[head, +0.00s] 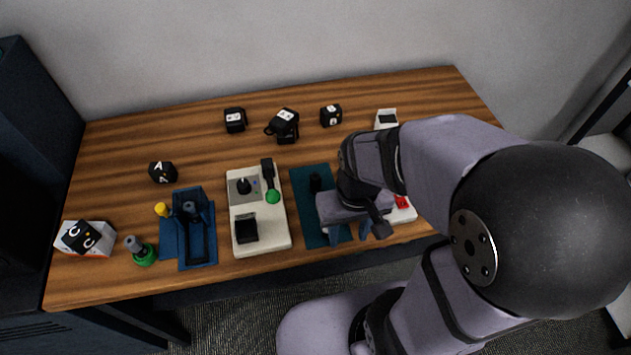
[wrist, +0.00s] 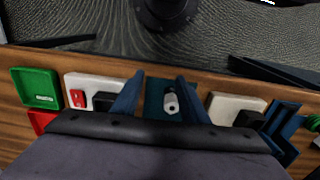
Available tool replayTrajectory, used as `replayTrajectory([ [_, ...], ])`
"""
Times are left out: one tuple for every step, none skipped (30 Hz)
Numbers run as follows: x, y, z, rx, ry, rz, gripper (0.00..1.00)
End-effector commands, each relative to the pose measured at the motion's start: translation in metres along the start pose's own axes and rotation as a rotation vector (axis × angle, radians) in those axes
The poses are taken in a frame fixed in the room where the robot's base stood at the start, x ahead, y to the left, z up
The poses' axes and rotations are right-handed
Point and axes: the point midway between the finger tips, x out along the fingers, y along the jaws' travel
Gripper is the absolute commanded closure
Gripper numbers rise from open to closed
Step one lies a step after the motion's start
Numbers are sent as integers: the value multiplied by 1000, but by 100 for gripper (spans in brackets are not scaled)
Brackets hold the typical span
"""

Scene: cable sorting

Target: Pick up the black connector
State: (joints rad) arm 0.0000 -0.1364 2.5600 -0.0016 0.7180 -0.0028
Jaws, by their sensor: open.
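In the wrist view the open fingers (wrist: 159,76) straddle the mat. A small white cylinder with a dark end (wrist: 171,103) shows between them, nearer the right finger. I cannot match it to the black connector. My gripper holds nothing, and my arm hides the mat's right part in the head view.
A white tray (head: 272,236) with black plugs and a green knob stands left of the mat. Further left are a blue holder (head: 203,262) and a green-based peg (head: 144,254). Several black blocks lie at the back. A green tray (wrist: 37,87) shows in the wrist view.

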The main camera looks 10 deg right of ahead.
Motion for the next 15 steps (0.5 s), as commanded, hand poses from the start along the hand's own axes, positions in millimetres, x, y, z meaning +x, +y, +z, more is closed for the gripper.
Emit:
replayTrajectory([
  [0, 0, 0, 0, 0, 0, 57],
  [0, 0, 0, 0, 0, 0, 56],
  [0, 0, 0, 0, 0, 0, 56],
  [0, 0, 0, 0, 0, 0, 56],
  [0, 0, 0, 0, 0, 0, 56],
  [0, 0, 0, 0, 0, 0, 56],
  [0, 0, 0, 0, 0, 0, 56],
  [0, 0, 0, 0, 0, 0, 56],
  [0, 0, 0, 1, 0, 0, 56],
  [-1, 0, 0, 3, 0, -2, 56],
  [-1, -1, 0, 9, 0, -5, 56],
  [-3, -3, 0, 22, -1, -12, 56],
  [-4, -5, 0, 36, -2, -19, 56],
  [-6, -8, 0, 54, -3, -29, 56],
  [-9, -12, -1, 88, -4, -46, 56],
])
